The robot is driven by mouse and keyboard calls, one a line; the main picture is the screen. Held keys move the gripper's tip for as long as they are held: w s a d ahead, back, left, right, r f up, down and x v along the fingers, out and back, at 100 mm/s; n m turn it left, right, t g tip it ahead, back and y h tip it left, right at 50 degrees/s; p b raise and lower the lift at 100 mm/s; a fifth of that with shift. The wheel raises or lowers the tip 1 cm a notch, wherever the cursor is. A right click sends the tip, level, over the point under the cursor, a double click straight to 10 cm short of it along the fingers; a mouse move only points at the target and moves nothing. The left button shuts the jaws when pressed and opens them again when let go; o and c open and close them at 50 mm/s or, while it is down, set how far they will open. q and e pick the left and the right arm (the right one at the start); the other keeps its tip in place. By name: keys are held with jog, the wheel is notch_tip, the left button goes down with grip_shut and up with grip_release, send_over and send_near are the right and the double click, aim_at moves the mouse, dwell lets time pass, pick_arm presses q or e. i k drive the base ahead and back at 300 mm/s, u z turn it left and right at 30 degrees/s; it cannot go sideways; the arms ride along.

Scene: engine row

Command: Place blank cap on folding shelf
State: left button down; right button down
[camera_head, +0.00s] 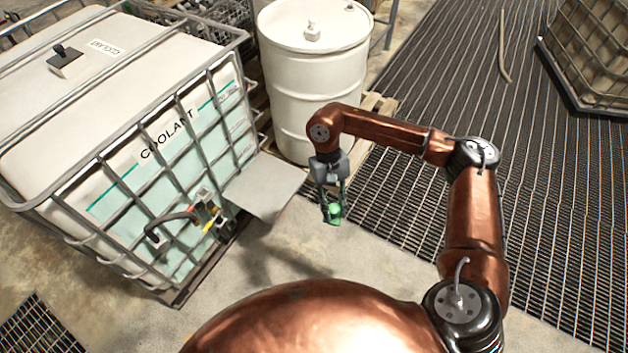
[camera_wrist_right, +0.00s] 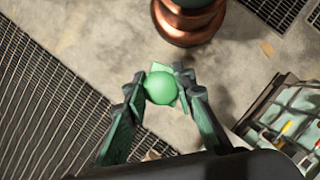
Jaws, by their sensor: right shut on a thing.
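A round green cap (camera_head: 333,214) is held between the fingertips of my right gripper (camera_head: 332,203). In the right wrist view the green cap (camera_wrist_right: 161,88) sits between the two fingers of my right gripper (camera_wrist_right: 160,92), with one finger on each side. The folding shelf (camera_head: 264,187) is a flat grey plate standing out from the front of the coolant tank's cage. Its top is bare. My right gripper points down, to the right of the shelf and apart from it in the head view. My left gripper is not in view.
The caged coolant tank (camera_head: 170,150) stands at the left, with a valve and hose (camera_head: 205,212) low on its front, beside the shelf. A white drum (camera_head: 315,80) stands on a pallet behind my right gripper. Open concrete floor (camera_head: 330,260) lies in front.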

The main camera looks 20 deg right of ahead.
aim_at(266, 184)
jog(key=z, duration=0.65)
jog(key=i, duration=1.1)
jog(key=u, duration=1.8)
